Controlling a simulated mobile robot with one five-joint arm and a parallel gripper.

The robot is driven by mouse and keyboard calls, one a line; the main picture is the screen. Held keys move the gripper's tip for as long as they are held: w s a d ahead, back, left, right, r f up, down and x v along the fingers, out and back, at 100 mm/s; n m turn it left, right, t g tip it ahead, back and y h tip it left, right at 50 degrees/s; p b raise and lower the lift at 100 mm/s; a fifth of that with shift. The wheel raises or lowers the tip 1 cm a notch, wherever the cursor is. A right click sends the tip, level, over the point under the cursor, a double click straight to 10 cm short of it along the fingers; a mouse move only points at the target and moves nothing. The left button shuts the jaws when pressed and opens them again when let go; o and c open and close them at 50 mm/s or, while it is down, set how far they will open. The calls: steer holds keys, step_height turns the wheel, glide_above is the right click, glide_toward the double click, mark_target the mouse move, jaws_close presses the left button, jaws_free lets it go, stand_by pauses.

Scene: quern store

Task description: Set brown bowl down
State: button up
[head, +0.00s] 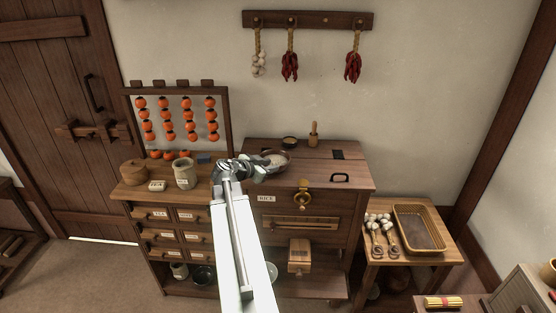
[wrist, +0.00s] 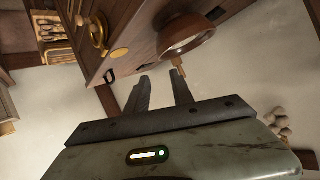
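The brown bowl (head: 277,158), pale inside, appears to stand on the top of the dark wooden rice chest (head: 335,166), near its left front part. In the wrist view the brown bowl (wrist: 187,38) lies just beyond my fingertips and not between them. My gripper (wrist: 160,78) has its two fingers apart with nothing seen between them. In the head view my gripper (head: 266,168) is close beside the bowl and partly covers it. I cannot tell whether a finger touches the bowl.
A jar (head: 184,173) and a lidded basket (head: 134,172) stand on the cabinet at left. The right part of the chest top is mostly clear.

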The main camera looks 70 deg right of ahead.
steer(key=shift+w+a+r, duration=0.1)
steer(key=shift+a+r, duration=0.05)
steer(key=shift+a, duration=0.3)
steer(key=w+a+f+n+t+y, duration=0.1)
steer(key=w+a+f+n+y, duration=0.15)
steer(key=w+a, duration=0.55)
steer(key=w+a+f+n+t+y, duration=0.15)
steer(key=w+a+f+n, duration=0.3)
steer(key=a, duration=0.65)
steer(key=w+a+f+n+t+y, duration=0.1)
steer(key=w+a+f+n+y, duration=0.15)
steer(key=w+a, duration=0.6)
steer(key=a+f+n+y, duration=0.2)
steer(key=a+n, duration=0.5)
steer(key=a, duration=1.1)
steer(key=a+f+n+y, duration=0.2)
steer(key=a+n+y, duration=0.2)
steer(key=a, duration=1.5)
steer(key=n, duration=0.3)
steer(key=shift+s+f+g, duration=0.15)
steer(key=shift+f+g, duration=0.05)
steer(key=shift+g, duration=0.15)
steer(key=shift+d+y, duration=0.2)
steer(key=shift+y, duration=0.05)
